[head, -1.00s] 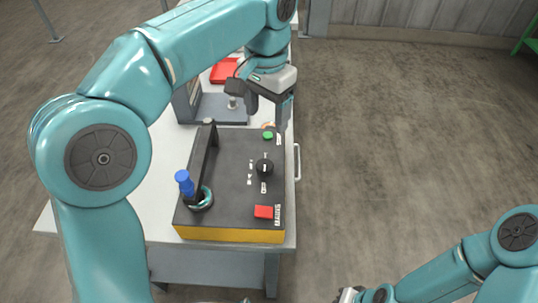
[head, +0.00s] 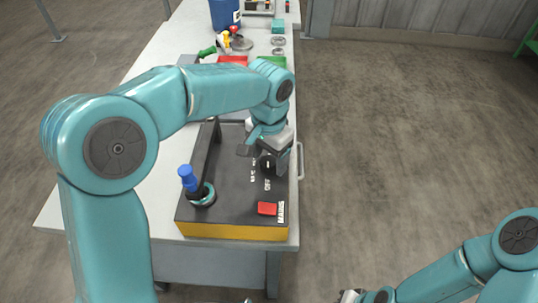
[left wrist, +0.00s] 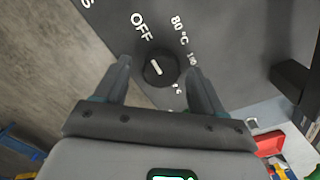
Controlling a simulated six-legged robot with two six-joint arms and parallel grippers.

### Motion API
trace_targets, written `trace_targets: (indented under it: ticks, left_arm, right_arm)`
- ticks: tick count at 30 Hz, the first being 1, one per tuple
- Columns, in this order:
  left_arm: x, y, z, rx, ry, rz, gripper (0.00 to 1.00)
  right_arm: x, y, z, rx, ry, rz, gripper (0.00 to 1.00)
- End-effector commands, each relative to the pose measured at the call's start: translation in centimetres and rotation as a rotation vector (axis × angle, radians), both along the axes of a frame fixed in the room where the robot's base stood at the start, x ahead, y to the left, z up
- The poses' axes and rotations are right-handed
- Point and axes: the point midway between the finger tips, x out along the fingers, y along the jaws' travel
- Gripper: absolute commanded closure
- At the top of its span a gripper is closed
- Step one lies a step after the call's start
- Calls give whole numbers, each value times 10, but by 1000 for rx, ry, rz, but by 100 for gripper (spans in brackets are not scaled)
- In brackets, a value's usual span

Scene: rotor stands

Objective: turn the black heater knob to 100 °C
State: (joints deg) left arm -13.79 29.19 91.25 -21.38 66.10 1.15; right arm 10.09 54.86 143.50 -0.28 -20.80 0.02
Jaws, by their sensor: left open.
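The black heater knob (left wrist: 160,68) with a white pointer mark sits on a dark panel in the left wrist view, between my left gripper's fingers. The white mark slants toward the upper left, roughly toward OFF; I cannot tell its exact setting. OFF, 80 °C and a partly hidden 100 label are printed around it. In the head view the knob (head: 267,163) is partly hidden by my left gripper (head: 266,158), which is open over it. The dark heater box (head: 232,200) has a yellow front edge. Of my right gripper, only a small part (head: 350,296) shows at the bottom edge.
A red switch (head: 267,208) marked MAINS is near the box's front right corner. A blue-handled tool (head: 188,180) stands upright in a ring at the box's left. A black upright bar (head: 207,150) rises behind it. Trays and a blue container (head: 225,14) are farther back.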

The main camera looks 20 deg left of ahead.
Motion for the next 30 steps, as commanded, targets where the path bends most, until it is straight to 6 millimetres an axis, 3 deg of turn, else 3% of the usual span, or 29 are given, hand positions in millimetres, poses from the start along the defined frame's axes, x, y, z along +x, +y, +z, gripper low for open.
trace_targets:
  ticks: [2,7,8,20,30]
  left_arm:
    - [0,0,0,0,0,0,31]
    - [0,0,0,0,-1,0,83]
    - [0,0,0,0,-1,0,87]
    - [0,0,2,-1,-2,-67,87]
    - [0,-1,3,-1,-4,-331,87]
  right_arm:
    - [0,0,0,0,0,0,100]
    - [0,0,0,0,0,0,100]
    - [0,0,0,0,0,0,100]
    - [0,0,3,0,0,0,100]
    - [0,0,14,0,0,0,100]
